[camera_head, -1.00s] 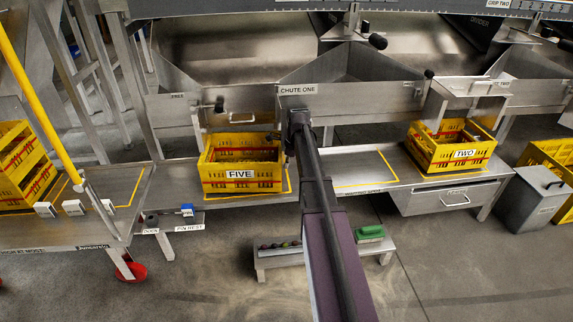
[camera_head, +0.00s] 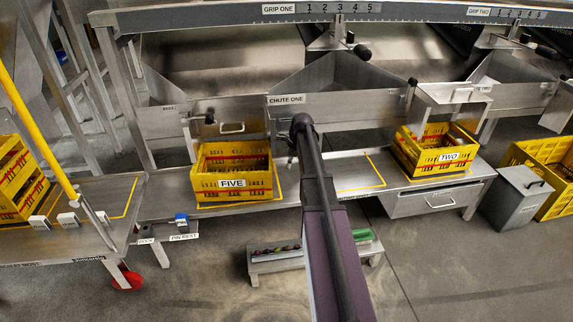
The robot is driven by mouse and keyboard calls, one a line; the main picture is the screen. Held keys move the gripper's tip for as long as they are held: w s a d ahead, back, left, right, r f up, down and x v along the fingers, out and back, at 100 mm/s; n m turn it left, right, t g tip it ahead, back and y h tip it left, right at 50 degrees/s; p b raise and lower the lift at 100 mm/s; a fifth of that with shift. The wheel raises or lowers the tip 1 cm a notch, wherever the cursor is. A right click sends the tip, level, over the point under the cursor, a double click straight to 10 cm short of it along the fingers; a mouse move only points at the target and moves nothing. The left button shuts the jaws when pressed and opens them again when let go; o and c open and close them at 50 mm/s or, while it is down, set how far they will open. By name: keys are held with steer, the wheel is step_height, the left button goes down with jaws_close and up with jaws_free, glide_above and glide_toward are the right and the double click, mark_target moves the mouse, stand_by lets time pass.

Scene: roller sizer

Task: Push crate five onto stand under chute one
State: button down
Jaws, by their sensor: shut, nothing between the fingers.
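Crate five (camera_head: 232,195) is a yellow slatted crate with red bands and a label FIVE. It sits upright on the steel bench (camera_head: 157,206), left of my arm. A yellow corner line shows just beyond its right side. The chute one (camera_head: 340,104) trough is above and to the right of the crate. Below it, a bench surface (camera_head: 345,182) with a yellow corner mark is clear to the right of my arm. My gripper (camera_head: 292,150) is shut and empty, right of the crate and apart from it in the picture; my arm mostly hides its fingers.
Crate two (camera_head: 447,168) stands on the bench to the right, above a drawer (camera_head: 435,202). A grey bin (camera_head: 517,198) and another yellow crate (camera_head: 557,180) are at far right. A low step (camera_head: 275,265) is on the floor. A yellow post (camera_head: 35,130) rises at left.

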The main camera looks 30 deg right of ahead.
steer(key=shift+p+v, duration=2.25)
steer(key=shift+v, duration=0.45)
steer(key=s+a+n+g+h, duration=0.1)
steer(key=s+a+n, duration=0.65)
steer(key=a, duration=0.25)
steer(key=s+a+n+p, duration=0.1)
steer(key=s+a+n, duration=0.6)
steer(key=a+n, duration=0.3)
steer(key=s+a+n+g+h, duration=0.1)
steer(key=s+a+n, duration=0.65)
steer(key=a, duration=0.35)
step_height(320, 180, up, 38)
steer(key=p, duration=3.8)
steer(key=shift+a+r+n, duration=0.15)
steer(key=shift+r+n, duration=0.05)
steer(key=shift+n, duration=0.1)
